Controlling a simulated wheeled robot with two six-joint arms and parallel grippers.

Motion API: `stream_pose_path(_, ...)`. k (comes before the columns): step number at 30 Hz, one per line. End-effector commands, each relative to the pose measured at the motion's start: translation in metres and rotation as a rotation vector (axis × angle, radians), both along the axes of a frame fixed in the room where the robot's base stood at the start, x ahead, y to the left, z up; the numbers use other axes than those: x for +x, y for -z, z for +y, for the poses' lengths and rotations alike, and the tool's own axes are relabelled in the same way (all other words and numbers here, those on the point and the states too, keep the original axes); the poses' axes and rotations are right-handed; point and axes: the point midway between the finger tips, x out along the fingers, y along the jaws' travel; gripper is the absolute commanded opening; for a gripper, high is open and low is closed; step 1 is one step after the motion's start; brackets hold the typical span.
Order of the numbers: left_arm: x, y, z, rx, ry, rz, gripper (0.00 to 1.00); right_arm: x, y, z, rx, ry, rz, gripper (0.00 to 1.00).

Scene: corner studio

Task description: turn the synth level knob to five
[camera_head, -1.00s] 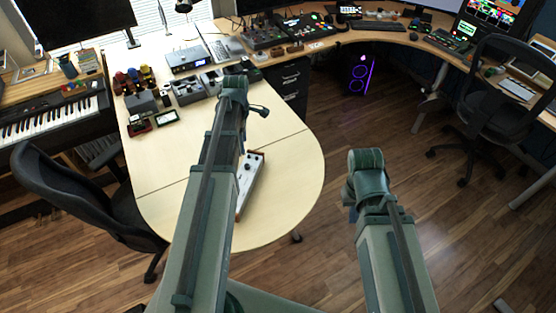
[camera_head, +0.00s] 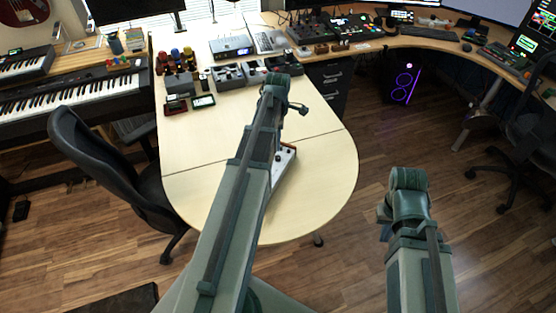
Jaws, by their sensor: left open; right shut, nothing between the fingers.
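A slim white synth (camera_head: 284,162) with wooden ends and small dark knobs lies on the pale table, to the right of my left forearm. The forearm covers much of it, and the knob labels are too small to read. My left gripper (camera_head: 299,108) shows only as a small dark part beyond the wrist, above the table and farther back than the synth; it is open and apart from it. My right gripper (camera_head: 384,213) is mostly hidden behind its wrist, over the floor right of the table. It is shut and empty.
The pale table (camera_head: 215,135) has a clear middle and rounded front. Small boxes and devices (camera_head: 228,76) stand at its back. A black chair (camera_head: 110,165) is close on the left, beside a keyboard (camera_head: 80,97). Open wooden floor lies to the right.

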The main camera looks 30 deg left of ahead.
Motion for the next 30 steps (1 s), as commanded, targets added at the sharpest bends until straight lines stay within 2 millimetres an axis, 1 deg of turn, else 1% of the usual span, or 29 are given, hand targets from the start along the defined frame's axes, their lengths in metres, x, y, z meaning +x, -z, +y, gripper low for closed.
stream_pose_path(1,0.000,0.015,0.000,0.000,0.000,0.000,0.58,0.000,0.015,0.000,0.000,0.000,0.000,0.00)
stream_pose_path(12,0.000,0.067,0.000,0.000,0.000,0.000,0.58,0.000,0.067,0.000,0.000,0.000,0.000,0.00)
stream_pose_path(15,0.000,0.077,0.000,0.000,0.000,0.000,0.58,0.000,0.077,0.000,0.000,0.000,0.000,0.00)
stream_pose_path(20,0.000,0.083,0.000,0.000,0.000,0.000,0.58,0.000,0.083,0.000,0.000,0.000,0.000,0.00)
stream_pose_path(28,0.000,0.082,0.000,0.000,0.000,0.000,0.58,0.000,0.082,0.000,0.000,0.000,0.000,0.00)
stream_pose_path(30,0.000,0.082,0.000,0.000,0.000,0.000,0.45,0.000,0.082,0.000,0.000,0.000,0.000,0.00)
